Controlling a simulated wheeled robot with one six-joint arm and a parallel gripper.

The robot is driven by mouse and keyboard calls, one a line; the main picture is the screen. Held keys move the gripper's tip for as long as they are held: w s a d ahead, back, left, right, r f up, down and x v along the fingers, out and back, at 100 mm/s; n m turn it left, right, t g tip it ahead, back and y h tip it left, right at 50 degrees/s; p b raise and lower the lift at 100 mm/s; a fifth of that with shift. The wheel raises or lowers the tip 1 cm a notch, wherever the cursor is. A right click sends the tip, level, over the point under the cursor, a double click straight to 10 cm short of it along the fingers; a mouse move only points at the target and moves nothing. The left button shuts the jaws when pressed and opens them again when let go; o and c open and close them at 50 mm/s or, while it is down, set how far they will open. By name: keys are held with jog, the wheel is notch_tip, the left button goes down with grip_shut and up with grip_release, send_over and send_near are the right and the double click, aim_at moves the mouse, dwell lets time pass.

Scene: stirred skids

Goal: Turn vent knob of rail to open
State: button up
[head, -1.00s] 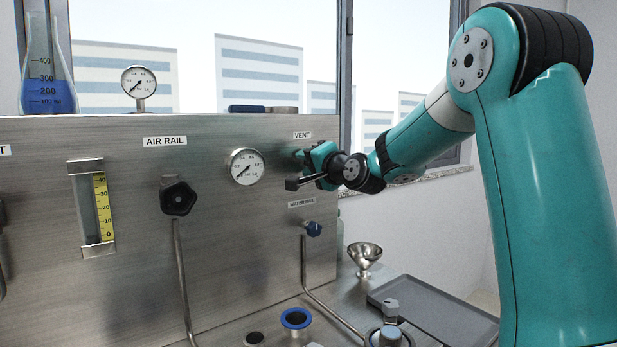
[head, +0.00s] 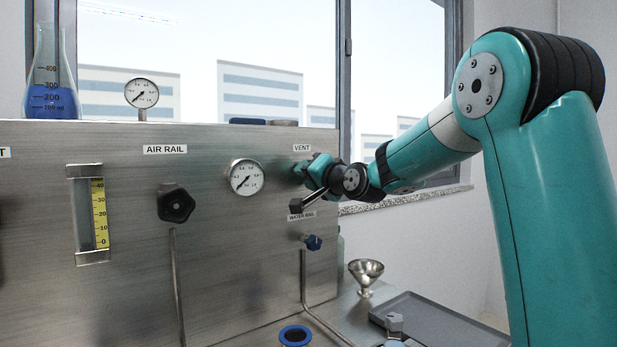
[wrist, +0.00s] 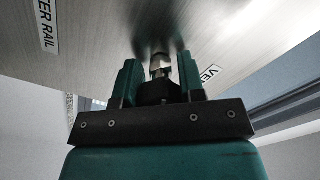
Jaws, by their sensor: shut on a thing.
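The vent knob shows in the wrist view as a dark knob (wrist: 158,91) on a bright metal stem, between the two teal fingers. My gripper (wrist: 159,82) is shut on it, with one finger on each side. In the head view my gripper (head: 303,168) reaches the steel panel just below the VENT label (head: 302,148). There the fingers and wrist hide the knob, so its pointer or angle cannot be read.
A gauge (head: 246,177) and the black AIR RAIL knob (head: 176,204) are left of my gripper. A small blue knob (head: 312,242) is below it, under the WATER RAIL label. A metal funnel (head: 366,274) and grey tray (head: 440,325) stand lower right.

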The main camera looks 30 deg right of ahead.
jog(key=o, duration=0.9)
jog(key=shift+s+d+b, duration=0.2)
jog(key=shift+s+b, duration=0.75)
jog(key=shift+s, duration=3.4)
jog(key=shift+s+d+b, duration=0.15)
jog(key=shift+s+b, duration=0.75)
jog(key=shift+s, duration=3.45)
